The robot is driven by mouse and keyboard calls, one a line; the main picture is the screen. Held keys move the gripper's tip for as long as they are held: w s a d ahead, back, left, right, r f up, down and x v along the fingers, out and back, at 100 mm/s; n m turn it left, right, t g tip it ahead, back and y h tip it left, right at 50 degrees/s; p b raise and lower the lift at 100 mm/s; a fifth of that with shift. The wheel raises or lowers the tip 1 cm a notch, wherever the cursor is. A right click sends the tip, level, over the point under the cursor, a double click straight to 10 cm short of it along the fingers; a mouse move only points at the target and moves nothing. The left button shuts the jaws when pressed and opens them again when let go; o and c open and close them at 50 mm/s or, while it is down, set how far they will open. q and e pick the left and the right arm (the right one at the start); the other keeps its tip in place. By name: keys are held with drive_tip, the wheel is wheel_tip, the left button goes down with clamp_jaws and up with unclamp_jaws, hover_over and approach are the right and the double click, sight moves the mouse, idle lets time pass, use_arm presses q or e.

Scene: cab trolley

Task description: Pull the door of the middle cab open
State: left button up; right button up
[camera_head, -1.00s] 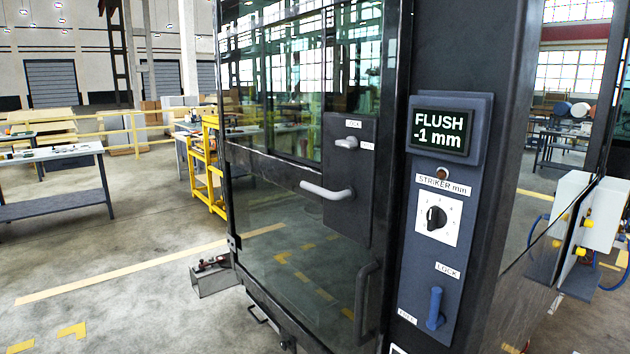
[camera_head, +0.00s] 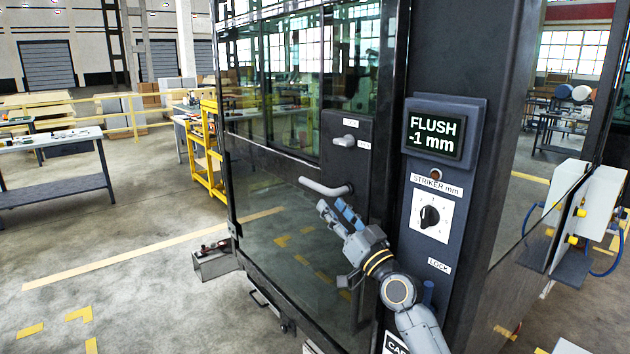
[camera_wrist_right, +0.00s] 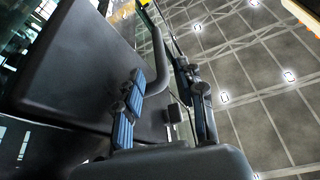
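The middle cab's glass door (camera_head: 262,200) with its black frame stands shut against the post. Its dark handle plate (camera_head: 346,140) carries a light grey lever handle (camera_head: 326,189) and a small lock knob (camera_head: 345,140). My right gripper (camera_head: 335,207) is just below the lever, fingers apart, with nothing visibly gripped. In the right wrist view, a grey curved bar (camera_wrist_right: 157,72) shows between the spread fingers of my gripper (camera_wrist_right: 160,95); contact cannot be told. The lower vertical pull handle is mostly hidden by my right arm. My left gripper is out of view.
The post panel beside the door has a display (camera_head: 436,134) reading FLUSH -1 mm and a striker dial (camera_head: 430,216). A blue lock lever (camera_head: 428,292) is partly covered by my arm. A grey box (camera_head: 212,262) sits low at the door's left.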

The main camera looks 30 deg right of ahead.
sight(315, 186)
drive_tip(key=p+x, duration=0.1)
drive_tip(key=x, duration=0.8)
drive_tip(key=shift+f, duration=0.15)
clamp_jaws()
